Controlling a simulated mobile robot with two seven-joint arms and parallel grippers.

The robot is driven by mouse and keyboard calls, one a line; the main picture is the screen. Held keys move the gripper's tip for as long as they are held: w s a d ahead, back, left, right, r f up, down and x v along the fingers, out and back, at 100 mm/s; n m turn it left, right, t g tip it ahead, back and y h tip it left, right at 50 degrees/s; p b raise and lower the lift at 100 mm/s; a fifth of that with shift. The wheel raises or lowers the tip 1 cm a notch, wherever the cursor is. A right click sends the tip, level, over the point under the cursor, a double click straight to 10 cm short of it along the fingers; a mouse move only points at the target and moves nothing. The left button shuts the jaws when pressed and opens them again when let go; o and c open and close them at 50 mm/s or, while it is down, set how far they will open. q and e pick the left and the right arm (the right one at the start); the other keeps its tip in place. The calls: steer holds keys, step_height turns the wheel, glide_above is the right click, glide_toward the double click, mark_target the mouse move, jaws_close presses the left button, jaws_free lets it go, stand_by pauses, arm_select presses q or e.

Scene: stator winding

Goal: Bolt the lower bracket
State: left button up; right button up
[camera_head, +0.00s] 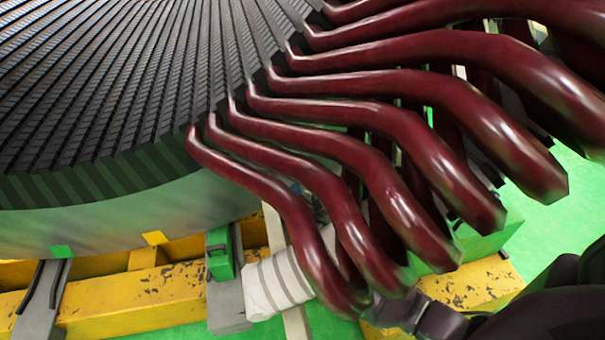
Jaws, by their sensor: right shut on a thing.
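My right gripper (392,312) comes in from the lower right, dark and partly hidden behind the lower ends of the dark red coil bars (335,195). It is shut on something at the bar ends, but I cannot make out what. A white ribbed piece (277,284) sits to its left, below and partly behind the leftmost bars; it may be the lower bracket, but I cannot tell. I cannot see whether the gripper touches it. No bolt can be made out. My left gripper is not in view.
The dark slotted stator core (110,90) fills the upper left. Below it are a yellow worn frame (130,305) and a grey support with a green block (220,255). Red bars crowd the right side. Open green floor (560,215) shows at right.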

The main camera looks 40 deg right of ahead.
steer(key=shift+w+r, duration=0.1)
steer(key=o, duration=0.9)
